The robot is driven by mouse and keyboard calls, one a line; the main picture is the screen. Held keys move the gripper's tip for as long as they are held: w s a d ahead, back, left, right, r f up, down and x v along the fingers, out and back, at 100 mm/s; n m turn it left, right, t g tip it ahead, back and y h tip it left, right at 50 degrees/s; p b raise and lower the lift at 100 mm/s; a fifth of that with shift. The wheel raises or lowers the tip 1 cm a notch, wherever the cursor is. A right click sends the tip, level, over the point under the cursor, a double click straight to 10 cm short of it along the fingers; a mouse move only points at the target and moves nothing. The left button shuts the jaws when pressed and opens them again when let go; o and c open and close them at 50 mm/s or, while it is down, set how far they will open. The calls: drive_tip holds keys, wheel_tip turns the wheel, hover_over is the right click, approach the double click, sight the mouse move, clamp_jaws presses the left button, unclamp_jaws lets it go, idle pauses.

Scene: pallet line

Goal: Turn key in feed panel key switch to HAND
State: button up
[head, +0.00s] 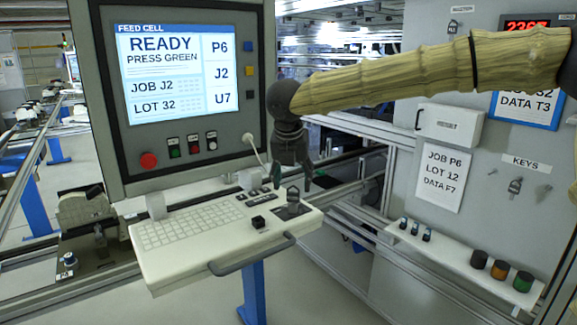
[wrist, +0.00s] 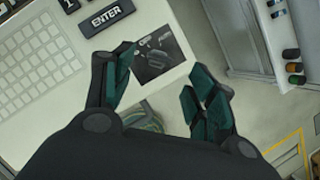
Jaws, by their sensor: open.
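My gripper (head: 292,182) is open and empty, pointing down above the right end of the keyboard shelf. Below it on the shelf is a dark square plate (head: 293,210) with a small upright dark part (head: 293,193), which looks like the key switch with its key. In the wrist view the plate (wrist: 164,56) lies just beyond and between the open fingers (wrist: 160,78). The fingers appear apart from the key. The switch's position marks are too small to read. The feed panel screen (head: 176,70) reads READY, PRESS GREEN.
A white cable hangs from the panel beside my gripper. To the right, a key (head: 515,187) hangs under a KEYS label, above a ledge with coloured knobs (head: 500,270).

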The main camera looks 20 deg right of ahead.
sight(294, 195)
drive_tip(key=p+x, duration=0.1)
drive_tip(key=x, duration=0.6)
drive_tip(key=shift+w+f+p, duration=0.1)
drive_tip(key=shift+p, duration=0.3)
drive_tip(key=shift+c, duration=0.2)
drive_tip(key=c, duration=1.1)
drive_tip(key=shift+o, duration=0.2)
drive_tip(key=shift+n+y+p, duration=0.7)
drive_tip(key=shift+n+p, duration=1.1)
drive_tip(key=shift+p, duration=0.3)
drive_tip(key=shift+n+y+p, duration=0.8)
drive_tip(key=shift+n+p, duration=1.1)
drive_tip(key=shift+p, duration=1.1)
drive_tip(key=shift+n+y, duration=0.4)
drive_tip(key=shift+n, duration=0.9)
